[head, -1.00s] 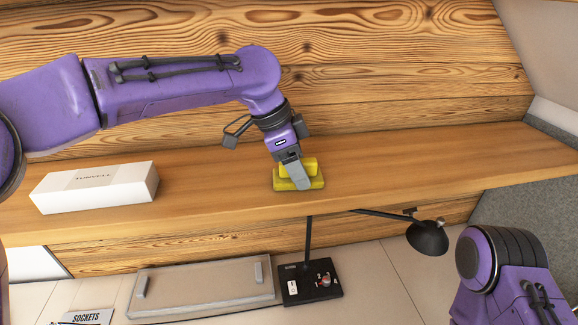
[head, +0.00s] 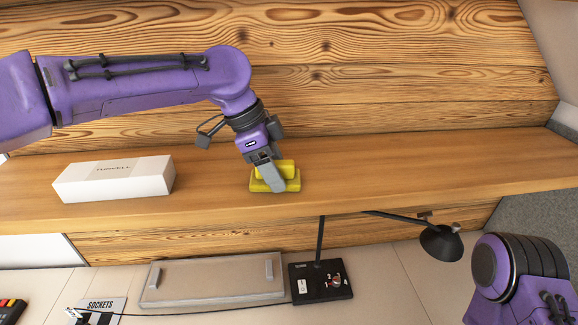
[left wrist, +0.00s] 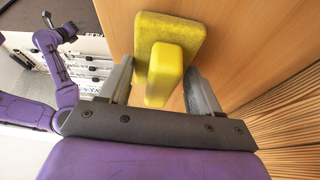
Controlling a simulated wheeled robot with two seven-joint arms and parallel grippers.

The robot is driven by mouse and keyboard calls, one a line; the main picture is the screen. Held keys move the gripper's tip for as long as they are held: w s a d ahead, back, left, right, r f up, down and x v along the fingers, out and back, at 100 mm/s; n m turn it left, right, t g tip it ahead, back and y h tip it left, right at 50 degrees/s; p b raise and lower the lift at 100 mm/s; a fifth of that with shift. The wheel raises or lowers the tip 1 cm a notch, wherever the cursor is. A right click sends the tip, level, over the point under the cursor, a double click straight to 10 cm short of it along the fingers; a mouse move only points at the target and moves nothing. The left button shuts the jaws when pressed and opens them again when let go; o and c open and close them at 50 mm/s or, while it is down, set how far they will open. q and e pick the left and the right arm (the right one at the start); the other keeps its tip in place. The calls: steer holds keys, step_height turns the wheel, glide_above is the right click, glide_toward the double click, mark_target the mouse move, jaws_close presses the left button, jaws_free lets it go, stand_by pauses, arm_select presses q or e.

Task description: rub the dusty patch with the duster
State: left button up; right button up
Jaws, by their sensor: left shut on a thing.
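The duster (head: 288,185) is yellow, with a flat pad and a raised block as its grip. It lies low at the wooden shelf (head: 400,165), with the pad's underside hidden, and looks to be on the wood. My left gripper (head: 272,177) points down and is shut on the duster's grip. In the left wrist view the duster (left wrist: 168,35) sits between the two grey fingers. I cannot make out a dusty patch on the visible wood; the part under the duster is hidden. My right arm shows at the lower right in the head view, but its gripper is out of frame.
A white box (head: 113,180) stands on the shelf left of the duster. The shelf right of the duster is clear.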

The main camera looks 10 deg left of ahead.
mark_target(256, 177)
arm_select(q)
steer(key=shift+s+a+f, duration=0.1)
steer(key=shift+s+a, duration=0.1)
steer(key=shift+a, duration=0.5)
steer(key=shift+s+a+r, duration=0.1)
steer(key=shift+s+a, duration=0.15)
steer(key=shift+a, duration=0.45)
steer(key=shift+s+a+f, duration=0.1)
steer(key=shift+s+a, duration=0.1)
steer(key=shift+a, duration=0.5)
steer(key=shift+w+d+r, duration=0.1)
steer(key=shift+r, duration=2.95)
